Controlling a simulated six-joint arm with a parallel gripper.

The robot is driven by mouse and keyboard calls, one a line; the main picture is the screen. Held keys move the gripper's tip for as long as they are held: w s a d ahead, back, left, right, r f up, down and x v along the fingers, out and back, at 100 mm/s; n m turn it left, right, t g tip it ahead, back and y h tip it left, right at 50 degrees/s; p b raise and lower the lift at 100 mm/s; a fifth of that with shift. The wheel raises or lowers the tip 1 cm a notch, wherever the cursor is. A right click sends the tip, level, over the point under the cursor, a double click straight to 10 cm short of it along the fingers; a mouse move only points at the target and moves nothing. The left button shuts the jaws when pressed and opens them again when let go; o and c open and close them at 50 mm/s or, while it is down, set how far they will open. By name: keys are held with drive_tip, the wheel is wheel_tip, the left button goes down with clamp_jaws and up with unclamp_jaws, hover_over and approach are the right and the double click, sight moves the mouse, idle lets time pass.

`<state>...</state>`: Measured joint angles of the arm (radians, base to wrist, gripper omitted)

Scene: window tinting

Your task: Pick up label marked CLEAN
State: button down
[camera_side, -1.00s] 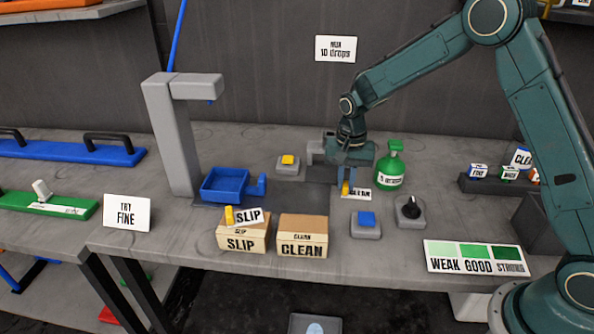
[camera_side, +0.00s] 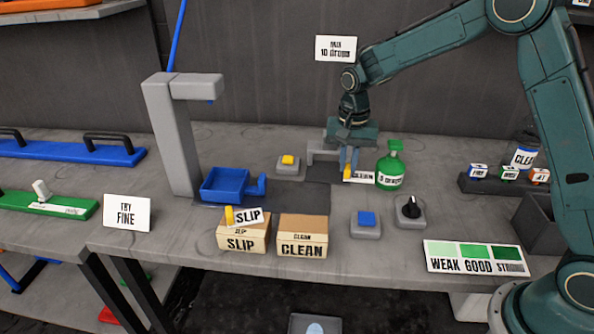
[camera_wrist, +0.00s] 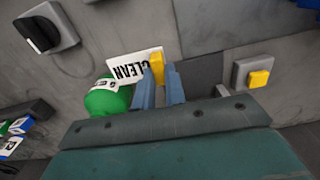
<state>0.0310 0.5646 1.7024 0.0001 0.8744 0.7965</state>
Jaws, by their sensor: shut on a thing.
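The CLEAN label (camera_side: 362,176) is a white card with black lettering and a yellow tab. My gripper (camera_side: 348,164) is shut on the yellow tab, with the card sticking out to the right of the blue fingers in the side view. In the wrist view, my fingers (camera_wrist: 160,84) close around the tab, and the CLEAN label (camera_wrist: 128,66) extends to the left, its lettering upside down. The label is held beside the green bottle; the side view does not clearly show how far it is above the table.
A green spray bottle (camera_side: 390,172) stands just right of the label. A CLEAN box (camera_side: 302,240) and a SLIP box (camera_side: 240,238), with a SLIP label (camera_side: 249,216) on it, stand in front. A blue tray (camera_side: 222,186) and yellow button (camera_side: 288,161) are to the left.

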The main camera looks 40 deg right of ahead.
sight(347, 166)
wheel_tip(347, 166, up, 15)
drive_tip(key=shift+f, duration=0.15)
drive_tip(key=shift+a, duration=0.15)
idle(0.6)
